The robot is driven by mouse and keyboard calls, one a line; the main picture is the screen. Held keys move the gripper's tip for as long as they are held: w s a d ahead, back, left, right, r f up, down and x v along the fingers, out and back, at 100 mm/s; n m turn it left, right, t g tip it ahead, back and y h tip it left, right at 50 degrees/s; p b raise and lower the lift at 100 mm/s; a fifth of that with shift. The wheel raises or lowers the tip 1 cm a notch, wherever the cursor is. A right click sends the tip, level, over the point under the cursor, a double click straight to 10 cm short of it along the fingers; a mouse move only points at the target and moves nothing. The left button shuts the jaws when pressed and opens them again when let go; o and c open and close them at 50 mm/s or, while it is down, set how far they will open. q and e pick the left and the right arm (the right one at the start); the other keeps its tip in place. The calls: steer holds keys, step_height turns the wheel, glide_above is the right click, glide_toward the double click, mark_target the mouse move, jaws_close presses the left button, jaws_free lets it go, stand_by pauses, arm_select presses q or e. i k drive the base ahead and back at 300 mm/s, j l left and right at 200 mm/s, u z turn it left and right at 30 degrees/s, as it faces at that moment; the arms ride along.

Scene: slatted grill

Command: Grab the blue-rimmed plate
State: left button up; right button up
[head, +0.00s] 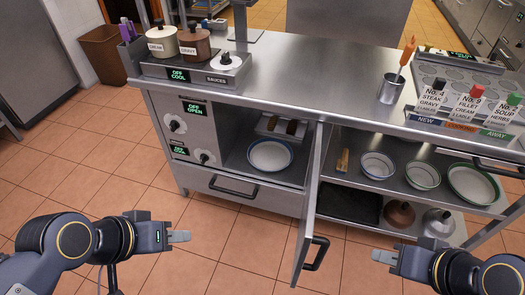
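A white plate with a blue rim (270,154) lies in the open left compartment of the counter, in front of a metal holder. My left gripper (182,237) is over the tiled floor, in front of and to the left of the drawer, well apart from the plate. My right gripper (382,257) is at the lower right, in front of the open shelves, also apart from the plate. Neither gripper visibly holds anything, and the finger gap cannot be made out in either.
An open cabinet door (307,220) juts forward between the plate's compartment and the right shelves. The shelf holds a blue-rimmed bowl (377,164), a green-rimmed bowl (422,175) and a green-rimmed plate (474,184). A drawer handle (233,188) sticks out below the compartment. The front floor is clear.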

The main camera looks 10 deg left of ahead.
mark_target(268, 155)
steer(key=i+j+z, duration=0.15)
steer(key=j, duration=0.2)
steer(key=i+j+z, duration=0.2)
steer(key=j, duration=0.2)
steer(key=i+j+z, duration=0.15)
steer(key=j, duration=0.25)
steer(key=j+z, duration=0.15)
steer(key=j, duration=0.3)
steer(key=i+j+z, duration=0.3)
steer(key=i+j, duration=0.45)
